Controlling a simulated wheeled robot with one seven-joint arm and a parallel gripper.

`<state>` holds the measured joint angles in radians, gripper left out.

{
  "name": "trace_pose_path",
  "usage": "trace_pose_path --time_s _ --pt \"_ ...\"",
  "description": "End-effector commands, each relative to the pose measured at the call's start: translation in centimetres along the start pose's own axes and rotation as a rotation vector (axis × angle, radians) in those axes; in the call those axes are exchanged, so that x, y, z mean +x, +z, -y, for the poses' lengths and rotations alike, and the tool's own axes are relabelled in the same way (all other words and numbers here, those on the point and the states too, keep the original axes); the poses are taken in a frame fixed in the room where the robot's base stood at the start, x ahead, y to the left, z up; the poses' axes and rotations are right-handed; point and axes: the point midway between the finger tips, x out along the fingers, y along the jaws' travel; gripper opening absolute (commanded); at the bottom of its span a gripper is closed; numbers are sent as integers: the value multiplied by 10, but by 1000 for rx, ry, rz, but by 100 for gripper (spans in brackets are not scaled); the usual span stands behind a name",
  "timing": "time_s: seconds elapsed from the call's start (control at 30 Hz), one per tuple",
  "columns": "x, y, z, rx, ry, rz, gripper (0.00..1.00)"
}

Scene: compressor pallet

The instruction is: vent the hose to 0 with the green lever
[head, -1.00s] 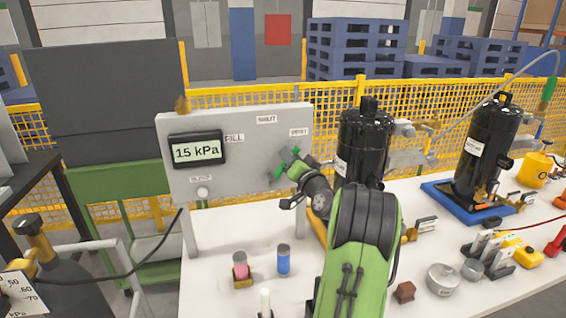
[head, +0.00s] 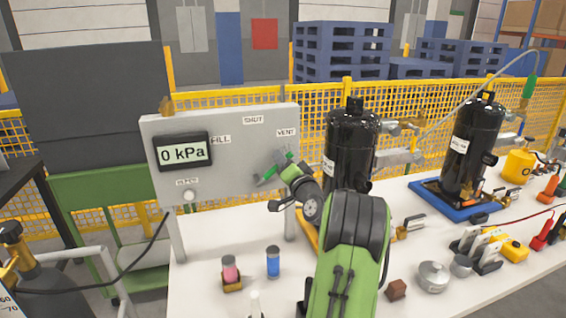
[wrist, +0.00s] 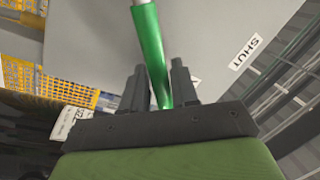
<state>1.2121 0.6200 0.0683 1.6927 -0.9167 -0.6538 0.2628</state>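The green lever (wrist: 149,40) runs between the two fingers of my gripper (wrist: 160,85) in the wrist view, and the fingers close around it with little or no gap. In the head view the lever (head: 268,175) is on the front of the grey panel (head: 235,180), tilted up to the right below the VENT label (head: 286,132). My gripper (head: 284,172) is at the lever there, partly hiding it. The display (head: 183,152) on the panel reads 0 kPa. The SHUT label (head: 253,120) and FILL label (head: 220,139) sit above and left of the lever.
Two black compressors (head: 350,140) (head: 472,140) stand right of the panel. A pink vial (head: 229,268) and a blue vial (head: 273,262) stand on the white table (head: 205,295) below it. A grey hose (head: 480,92) arches at the right. A yellow mesh fence (head: 240,101) runs behind.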

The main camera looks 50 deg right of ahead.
Motion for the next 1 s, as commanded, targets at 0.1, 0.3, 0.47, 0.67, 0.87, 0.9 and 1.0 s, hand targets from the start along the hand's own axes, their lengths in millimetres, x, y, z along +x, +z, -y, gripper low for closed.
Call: trace_pose_path --time_s 0.1,0.3,0.47,0.67,0.87,0.9,1.0 --pt "0 0 0 0 0 0 42" --pt "0 0 0 -1 -1 -1 42" --pt "-15 0 -2 -1 2 -2 42" --pt "-69 1 -4 1 5 -4 42" --pt "-124 1 -4 1 5 -5 42" --pt "-133 1 -3 1 4 -5 42" --pt "-149 1 -3 0 3 -4 42"
